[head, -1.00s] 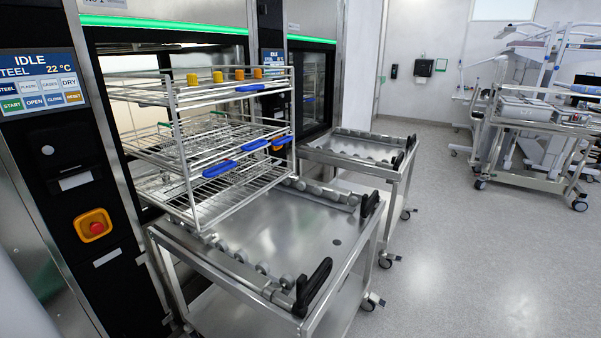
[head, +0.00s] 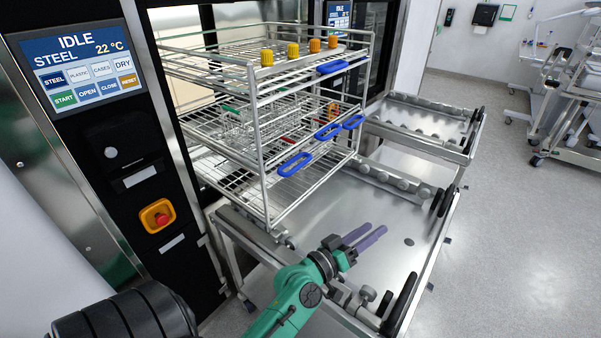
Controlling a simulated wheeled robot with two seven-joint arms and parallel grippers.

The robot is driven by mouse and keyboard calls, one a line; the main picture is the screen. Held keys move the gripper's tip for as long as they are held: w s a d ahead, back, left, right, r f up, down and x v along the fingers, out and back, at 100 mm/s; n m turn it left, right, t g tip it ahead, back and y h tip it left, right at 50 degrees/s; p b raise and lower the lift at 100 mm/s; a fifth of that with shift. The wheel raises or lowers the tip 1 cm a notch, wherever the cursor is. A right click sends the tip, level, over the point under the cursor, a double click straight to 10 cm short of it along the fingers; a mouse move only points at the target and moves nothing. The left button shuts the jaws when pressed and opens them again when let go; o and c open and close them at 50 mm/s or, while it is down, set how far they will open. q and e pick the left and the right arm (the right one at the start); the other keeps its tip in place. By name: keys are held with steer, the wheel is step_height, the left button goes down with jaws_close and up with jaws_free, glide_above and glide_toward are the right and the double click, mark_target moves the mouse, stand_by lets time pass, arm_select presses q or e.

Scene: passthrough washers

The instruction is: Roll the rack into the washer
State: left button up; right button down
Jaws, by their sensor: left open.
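The wire rack (head: 255,140) has several tiers, with yellow and orange knobs on top and blue clips on its shelves. It stands partly inside the open washer (head: 190,85) and partly over the near end of the steel trolley (head: 385,235). My left gripper (head: 368,236), with purple fingers on a green arm, is open and empty. It is over the trolley top, in front of the rack and apart from it. My right gripper is not in view.
The washer's control panel (head: 82,68) reads IDLE, STEEL, 22 °C. A red stop button (head: 160,217) is below it. A second trolley (head: 425,120) stands behind the first. Black handles (head: 400,305) rise at the trolley's outer edge. Grey floor (head: 530,240) is clear at right.

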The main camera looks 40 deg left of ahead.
arm_select(q)
steer(key=w+a+r+n+t+y, duration=0.1)
steer(key=a+r+n+t+y, duration=0.2)
steer(key=a+r+n+y, duration=0.15)
steer(key=n+g+y, duration=0.7)
steer(key=n+y, duration=0.8)
steer(key=n, duration=0.2)
glide_toward(300, 165)
steer(key=x, duration=0.3)
steer(key=p+x, duration=0.1)
steer(key=x, duration=0.2)
steer(key=p+x, duration=0.1)
steer(key=x, duration=0.3)
steer(key=shift+f, duration=0.4)
steer(key=shift+a, duration=0.2)
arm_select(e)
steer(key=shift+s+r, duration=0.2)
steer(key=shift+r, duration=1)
arm_select(q)
jaws_close()
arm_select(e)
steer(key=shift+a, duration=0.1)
